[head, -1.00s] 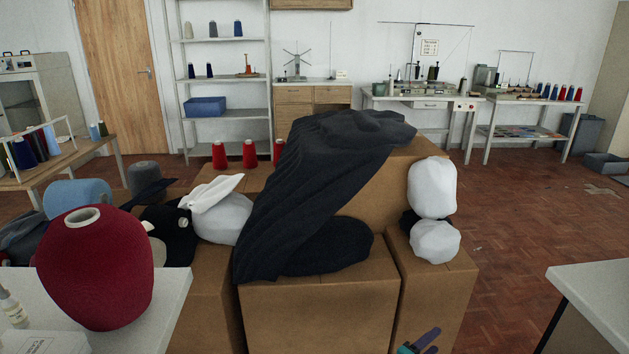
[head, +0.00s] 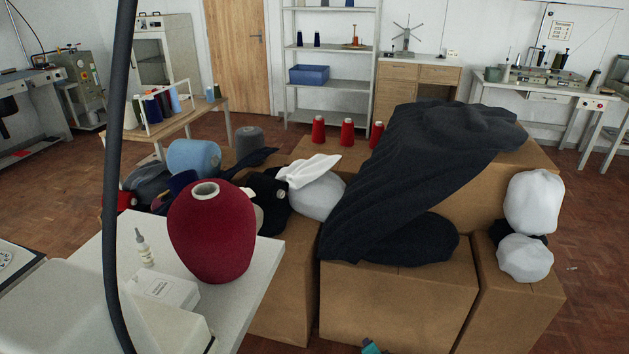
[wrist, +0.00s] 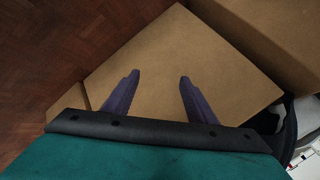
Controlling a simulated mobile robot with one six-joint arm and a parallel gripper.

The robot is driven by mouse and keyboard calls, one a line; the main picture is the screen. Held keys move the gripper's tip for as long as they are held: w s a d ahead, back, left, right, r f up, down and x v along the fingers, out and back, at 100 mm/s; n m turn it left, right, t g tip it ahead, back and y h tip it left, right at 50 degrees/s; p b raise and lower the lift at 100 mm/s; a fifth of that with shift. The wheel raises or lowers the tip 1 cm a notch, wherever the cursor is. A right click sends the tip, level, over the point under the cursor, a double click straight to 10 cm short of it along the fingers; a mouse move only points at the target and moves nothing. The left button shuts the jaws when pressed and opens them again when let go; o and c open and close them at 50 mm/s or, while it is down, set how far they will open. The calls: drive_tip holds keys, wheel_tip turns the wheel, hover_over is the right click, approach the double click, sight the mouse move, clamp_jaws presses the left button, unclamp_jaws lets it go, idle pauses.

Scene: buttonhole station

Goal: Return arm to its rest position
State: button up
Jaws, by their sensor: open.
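My gripper (wrist: 158,88) is open in the wrist view, its two purple fingers apart with nothing between them. Behind and below the fingers is the brown face of a cardboard box (wrist: 170,50). In the head view only a small teal part of my arm shows at the bottom edge, in front of the boxes (head: 395,300); the fingers are out of that view.
A dark cloth (head: 390,190) drapes over the boxes, with white bundles (head: 533,203) at their right. A table (head: 255,285) at left bears a red yarn cone (head: 212,235), a small bottle (head: 144,247) and a white box (head: 165,290). Wooden floor (head: 590,225) is open at right.

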drive_tip(key=s+a+f+n+g+y+p, duration=0.1)
drive_tip(key=s+a+f+n+g, duration=0.15)
drive_tip(key=s, duration=0.35)
drive_tip(key=s+a+f+n+g+y, duration=0.1)
drive_tip(key=s+a+f+n+g, duration=0.1)
drive_tip(key=s+a+n+g, duration=0.35)
drive_tip(key=s+d+n+g, duration=0.1)
drive_tip(key=s+d+g, duration=0.1)
drive_tip(key=s, duration=0.7)
drive_tip(key=s+d+r+n+g+h, duration=0.1)
drive_tip(key=s+d+n+g, duration=0.1)
drive_tip(key=s, duration=0.7)
drive_tip(key=shift+d+r+g+h, duration=0.3)
drive_tip(key=shift+d+g, duration=0.25)
drive_tip(key=shift+g, duration=0.55)
drive_tip(key=shift+c, duration=0.6)
drive_tip(key=shift+w, duration=0.1)
drive_tip(key=c, duration=0.4)
